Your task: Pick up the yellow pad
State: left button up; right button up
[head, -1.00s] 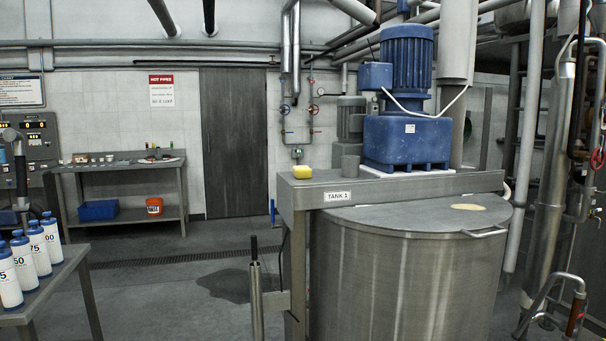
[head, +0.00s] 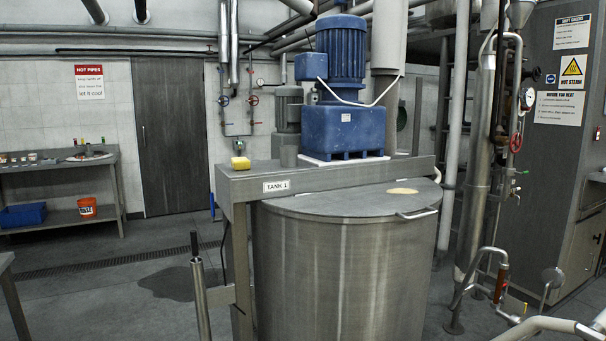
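The yellow pad (head: 240,163) is a small block on the left end of the steel beam (head: 330,175) across the top of Tank 1. Nothing covers the pad. Neither of my grippers shows in the head view.
Pipes and a valve (head: 500,285) crowd the right. Open floor lies left, with a dark wet patch (head: 172,282).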

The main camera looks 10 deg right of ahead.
aim_at(237, 164)
jog(key=i+j, duration=0.2)
jog(key=i, duration=0.25)
jog(key=i+j, duration=0.25)
jog(key=i, duration=0.2)
jog(key=i+j, duration=0.2)
jog(key=i, duration=0.25)
jog(key=i+j, duration=0.2)
jog(key=i, duration=0.3)
jog(key=i+j, duration=0.25)
jog(key=i, duration=0.2)
